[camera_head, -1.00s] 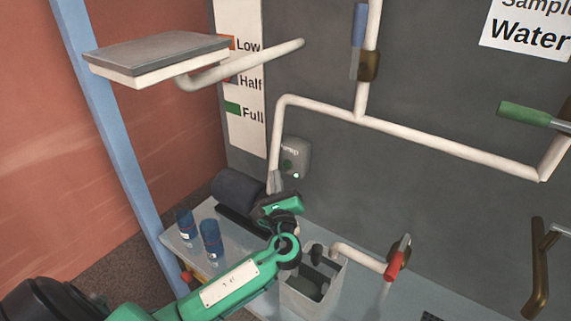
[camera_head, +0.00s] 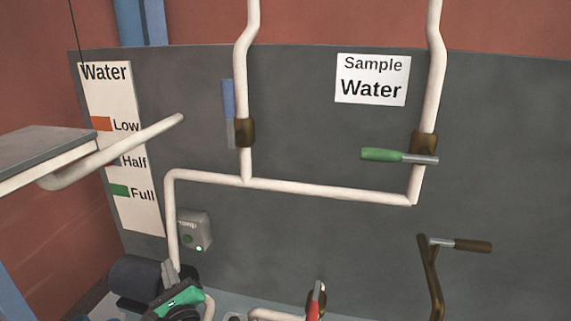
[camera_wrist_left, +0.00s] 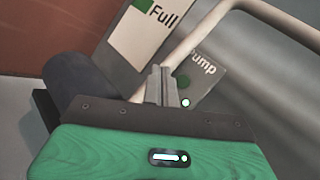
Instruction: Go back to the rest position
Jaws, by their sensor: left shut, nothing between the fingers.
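My left gripper (camera_head: 170,272) is at the lower left of the head view, in front of the dark pump motor (camera_head: 137,275) and below the grey pump switch box (camera_head: 194,230). Its fingers are together and hold nothing. In the left wrist view the shut fingers (camera_wrist_left: 161,85) point up toward the pump box (camera_wrist_left: 199,75), which has a lit green light. Whether they touch anything there cannot be told. My right gripper is not in view.
White pipes (camera_head: 300,190) run across the dark panel (camera_head: 300,130), with a blue-handled valve (camera_head: 228,100) and a green-handled valve (camera_head: 383,155). A red-handled valve (camera_head: 314,303) and a brown crank (camera_head: 432,280) are low. A grey shelf (camera_head: 35,155) juts in at left.

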